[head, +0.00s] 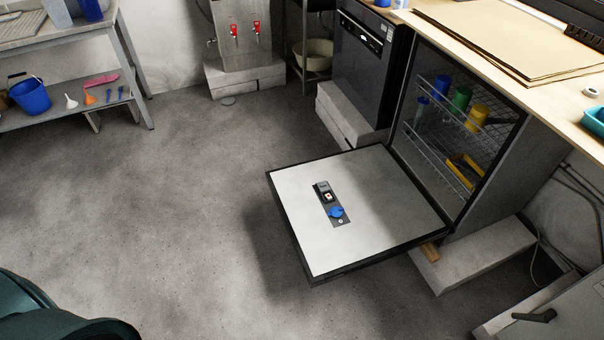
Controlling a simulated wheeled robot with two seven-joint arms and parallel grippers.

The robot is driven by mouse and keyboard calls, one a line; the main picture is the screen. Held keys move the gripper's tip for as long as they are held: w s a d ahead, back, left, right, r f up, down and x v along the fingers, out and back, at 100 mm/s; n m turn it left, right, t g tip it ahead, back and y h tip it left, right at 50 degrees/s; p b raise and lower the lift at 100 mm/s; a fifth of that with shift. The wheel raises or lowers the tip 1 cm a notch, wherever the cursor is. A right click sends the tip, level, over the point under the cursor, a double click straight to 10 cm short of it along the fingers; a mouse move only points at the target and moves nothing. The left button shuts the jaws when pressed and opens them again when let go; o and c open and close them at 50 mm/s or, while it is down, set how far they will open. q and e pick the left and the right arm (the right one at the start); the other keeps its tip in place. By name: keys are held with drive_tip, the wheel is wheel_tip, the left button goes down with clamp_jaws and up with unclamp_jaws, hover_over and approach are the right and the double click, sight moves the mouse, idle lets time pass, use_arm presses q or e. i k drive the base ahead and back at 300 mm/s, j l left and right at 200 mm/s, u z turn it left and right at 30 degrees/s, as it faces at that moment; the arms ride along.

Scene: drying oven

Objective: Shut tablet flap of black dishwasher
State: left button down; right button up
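The dishwasher's door (375,185) is folded down level, its pale inner face up and its rim black. A dark dispenser plate (341,222) sits in the middle of that face. On it, the tablet flap (322,187) appears open, at the far end of a small compartment (327,197) with something whitish and reddish in it. The flap's exact angle is too small to tell. A blue round cap (336,212) sits beside the compartment. Neither of my grippers is in view.
Wire racks (440,145) with blue, green and yellow cups are inside the dishwasher. A closed black appliance (362,65) stands to its left. A wooden counter (455,30) runs above. The floor (180,190) left of the door is clear.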

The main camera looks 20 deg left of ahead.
sight(323, 186)
drive_tip(key=j+z, duration=0.45)
drive_tip(key=j, duration=1.75)
drive_tip(key=i+j+z, duration=0.2)
drive_tip(key=i+j, duration=0.15)
drive_tip(key=j, duration=0.3)
drive_tip(key=i+j, duration=0.15)
drive_tip(key=j, duration=0.2)
drive_tip(key=i+j+z, duration=0.15)
drive_tip(key=j, duration=0.2)
drive_tip(key=i+j+z, duration=0.1)
drive_tip(key=j, duration=0.25)
drive_tip(key=i+j, duration=0.2)
drive_tip(key=i, duration=0.15)
